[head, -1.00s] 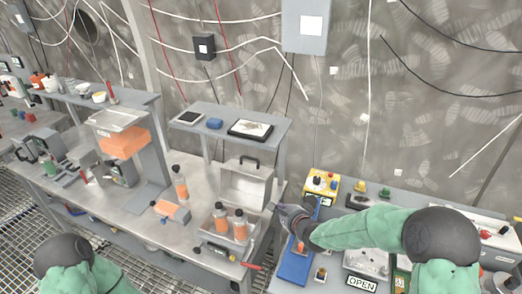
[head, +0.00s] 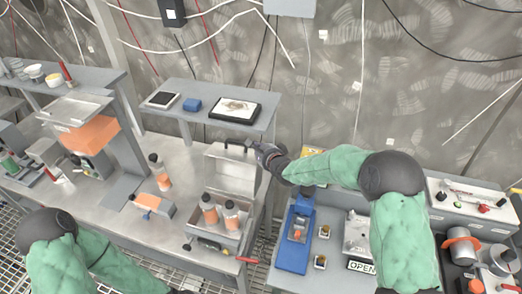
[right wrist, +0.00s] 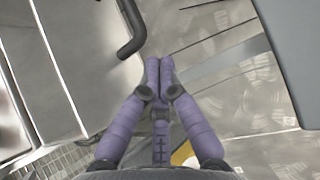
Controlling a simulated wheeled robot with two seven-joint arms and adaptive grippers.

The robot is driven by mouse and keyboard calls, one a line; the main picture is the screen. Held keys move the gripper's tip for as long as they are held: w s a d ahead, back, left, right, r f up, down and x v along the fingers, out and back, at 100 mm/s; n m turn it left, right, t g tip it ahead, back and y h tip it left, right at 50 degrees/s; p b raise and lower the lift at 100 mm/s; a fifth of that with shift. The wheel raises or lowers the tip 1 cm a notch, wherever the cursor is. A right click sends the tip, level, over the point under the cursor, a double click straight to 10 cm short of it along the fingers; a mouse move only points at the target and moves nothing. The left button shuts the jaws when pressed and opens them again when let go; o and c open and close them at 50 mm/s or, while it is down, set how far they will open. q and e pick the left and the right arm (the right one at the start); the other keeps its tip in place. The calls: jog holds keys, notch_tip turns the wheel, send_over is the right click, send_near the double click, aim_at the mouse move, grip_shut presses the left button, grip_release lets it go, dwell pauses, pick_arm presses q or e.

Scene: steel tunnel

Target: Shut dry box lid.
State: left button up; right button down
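The grey dry box (head: 218,235) sits on the steel bench with orange bottles inside. Its lid (head: 230,172) stands open and upright at the back, with a dark handle (head: 238,144) on its top edge. My right gripper (head: 262,152) is just right of the lid's upper edge, near the handle. In the right wrist view its purple fingers (right wrist: 160,65) are together with nothing between them. The black handle (right wrist: 132,32) is left of the fingertips there, apart from them, and the pale lid (right wrist: 90,60) fills the left.
A raised shelf (head: 190,105) with a tablet (head: 233,109) stands behind the lid. An orange bottle (head: 160,175) and a lying orange container (head: 146,201) are left of the box. A blue device (head: 294,240) is on the right bench, past a gap.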

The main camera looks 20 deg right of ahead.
aim_at(253, 151)
jog(key=shift+x, duration=1.8)
